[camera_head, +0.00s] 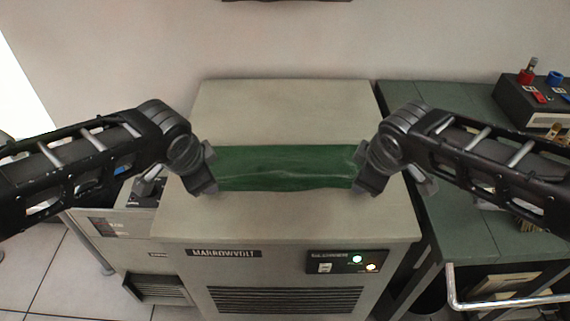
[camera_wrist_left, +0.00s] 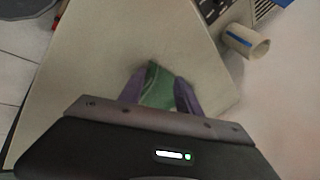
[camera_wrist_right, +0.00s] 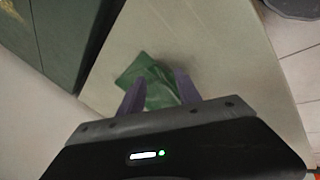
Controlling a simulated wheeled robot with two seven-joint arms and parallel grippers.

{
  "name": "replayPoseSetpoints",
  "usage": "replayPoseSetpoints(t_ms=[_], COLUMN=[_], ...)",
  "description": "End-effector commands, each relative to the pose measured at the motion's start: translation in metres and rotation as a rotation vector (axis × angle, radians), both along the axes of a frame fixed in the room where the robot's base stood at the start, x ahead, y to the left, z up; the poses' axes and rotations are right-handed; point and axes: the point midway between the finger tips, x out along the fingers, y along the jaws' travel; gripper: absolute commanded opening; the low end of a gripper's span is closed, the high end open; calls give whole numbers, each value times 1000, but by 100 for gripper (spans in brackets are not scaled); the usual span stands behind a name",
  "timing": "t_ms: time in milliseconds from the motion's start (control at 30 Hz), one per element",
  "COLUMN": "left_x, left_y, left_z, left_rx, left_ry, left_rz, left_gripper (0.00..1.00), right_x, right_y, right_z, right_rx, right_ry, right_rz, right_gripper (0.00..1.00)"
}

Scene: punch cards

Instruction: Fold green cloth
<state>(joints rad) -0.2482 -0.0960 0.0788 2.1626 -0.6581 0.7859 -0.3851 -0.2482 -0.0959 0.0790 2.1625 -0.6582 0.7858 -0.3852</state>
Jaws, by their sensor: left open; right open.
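A green cloth (camera_head: 285,167) lies as a long narrow band across the top of a grey cabinet (camera_head: 285,112). My left gripper (camera_head: 212,182) is at the cloth's left end, and my right gripper (camera_head: 362,184) is at its right end. In the left wrist view, the open fingers (camera_wrist_left: 160,95) stand on either side of the cloth's end (camera_wrist_left: 158,88). In the right wrist view, the open fingers (camera_wrist_right: 160,92) also have the cloth (camera_wrist_right: 150,75) between and beyond them. Whether the fingers touch the cloth is unclear. Its ends are partly hidden by the grippers.
The cabinet's front has lit indicators (camera_head: 357,259). A green-topped desk (camera_head: 440,105) stands close on the right, with a dark box (camera_head: 520,100) on it. A lower unit (camera_head: 115,215) stands at the left. The cabinet top is clear behind and in front of the cloth.

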Motion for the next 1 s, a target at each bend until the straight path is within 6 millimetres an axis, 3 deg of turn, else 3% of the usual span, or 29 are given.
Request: replayPoseSetpoints(t_ms=[600, 900, 1000], left_x=[-54, -57, -57], left_y=[0, 0, 0], left_z=[82, 84, 84], left_rx=[-2, -1, -1], left_ry=[-5, -3, -3], left_rz=[0, 1, 0], left_gripper=[40, 40, 33], right_x=[-54, -57, -57], right_y=[0, 0, 0], right_z=[82, 85, 84], right_rx=[2, 1, 1], right_ry=[-5, -3, -3], right_rz=[0, -1, -1], right_gripper=[40, 40, 33])
